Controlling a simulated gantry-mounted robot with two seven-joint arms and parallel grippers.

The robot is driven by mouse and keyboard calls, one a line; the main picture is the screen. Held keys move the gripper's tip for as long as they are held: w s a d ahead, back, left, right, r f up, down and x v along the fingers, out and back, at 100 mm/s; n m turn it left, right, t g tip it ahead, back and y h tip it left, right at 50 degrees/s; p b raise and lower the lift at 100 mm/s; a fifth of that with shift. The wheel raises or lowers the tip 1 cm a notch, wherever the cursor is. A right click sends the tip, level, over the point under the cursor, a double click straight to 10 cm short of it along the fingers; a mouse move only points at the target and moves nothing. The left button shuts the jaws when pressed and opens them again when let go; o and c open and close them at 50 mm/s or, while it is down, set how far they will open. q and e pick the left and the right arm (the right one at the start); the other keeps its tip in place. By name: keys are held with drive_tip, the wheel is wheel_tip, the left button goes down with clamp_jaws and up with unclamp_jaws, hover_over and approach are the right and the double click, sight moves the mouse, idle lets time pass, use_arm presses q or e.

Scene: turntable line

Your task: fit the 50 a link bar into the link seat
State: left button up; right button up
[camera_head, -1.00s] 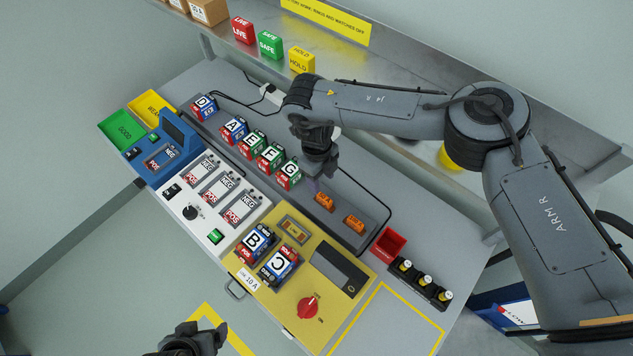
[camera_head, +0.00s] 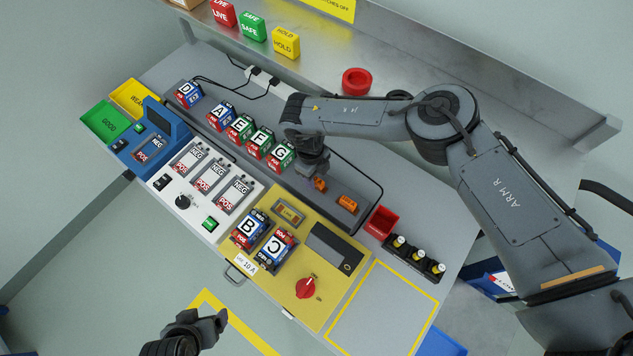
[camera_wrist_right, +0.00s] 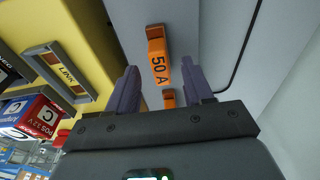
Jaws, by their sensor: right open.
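The orange 50 A link bar (camera_wrist_right: 159,68) lies in the grey tray, its label readable in the right wrist view. My right gripper (camera_wrist_right: 160,92) is open and empty above the tray. The link seat (camera_head: 288,212) is on the yellow panel and looks empty. My left gripper (camera_head: 205,322) is low, away from the bench.
Lettered modules B and C (camera_head: 277,253) stand beside the link seat. Module G (camera_head: 281,156) and others line the tray left of my right gripper. A red bin (camera_head: 382,222) and a black rack (camera_head: 414,260) stand to the right. A black cable curves around the tray's far end.

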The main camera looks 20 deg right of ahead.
drive_tip(key=shift+d+f, duration=0.1)
drive_tip(key=shift+f, duration=0.55)
drive_tip(key=shift+c, duration=0.3)
clamp_jaws()
drive_tip(key=shift+r, duration=0.1)
